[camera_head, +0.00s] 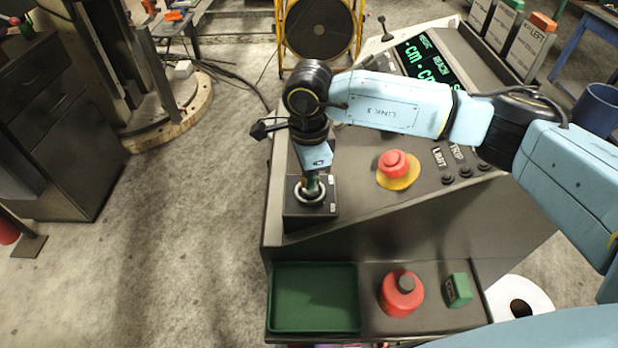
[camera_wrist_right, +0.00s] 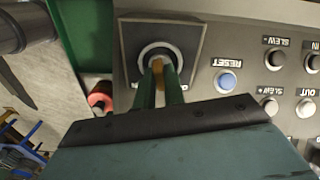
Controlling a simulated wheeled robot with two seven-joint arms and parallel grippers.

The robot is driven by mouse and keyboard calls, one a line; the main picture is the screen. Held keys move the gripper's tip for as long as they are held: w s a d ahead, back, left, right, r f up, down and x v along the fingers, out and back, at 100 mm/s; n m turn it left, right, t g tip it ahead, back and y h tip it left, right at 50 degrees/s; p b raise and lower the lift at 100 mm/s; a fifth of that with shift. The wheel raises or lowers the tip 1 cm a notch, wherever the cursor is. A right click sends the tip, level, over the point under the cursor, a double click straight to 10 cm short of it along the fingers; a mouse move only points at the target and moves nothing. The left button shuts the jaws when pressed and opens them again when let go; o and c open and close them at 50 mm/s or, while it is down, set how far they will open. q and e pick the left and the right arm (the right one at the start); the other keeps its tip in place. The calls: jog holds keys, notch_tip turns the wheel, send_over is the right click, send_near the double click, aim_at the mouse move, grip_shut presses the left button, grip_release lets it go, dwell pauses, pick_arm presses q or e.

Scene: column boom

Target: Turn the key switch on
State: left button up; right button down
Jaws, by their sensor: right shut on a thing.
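The key switch is a dark square box with a silver ring (camera_head: 300,203) at the near left corner of the sloped console; the ring (camera_wrist_right: 147,52) also shows in the right wrist view. My right gripper (camera_head: 312,186) points down at the ring. Its two green fingers (camera_wrist_right: 160,88) are shut on a brass-coloured key (camera_wrist_right: 157,68) at the ring's centre. The gripper hides much of the key, and I cannot tell its turn angle. My left gripper is not in view.
A red mushroom button (camera_head: 394,163) on a yellow base sits right of the switch. A green tray (camera_head: 314,297), another red knob (camera_head: 401,294) and a green block (camera_head: 458,290) are on the lower shelf. In the wrist view, a blue RESET button (camera_wrist_right: 227,82) is nearby.

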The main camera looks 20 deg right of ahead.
jog(key=m+b, duration=0.2)
jog(key=m, duration=0.3)
jog(key=shift+w+m, duration=0.1)
jog(key=shift+m, duration=0.2)
jog(key=m+b, duration=0.2)
jog(key=m, duration=0.3)
jog(key=shift+m, duration=0.4)
jog(key=c, duration=1.5)
grip_release()
notch_tip(320, 180, up, 14)
jog(key=shift+f, duration=0.25)
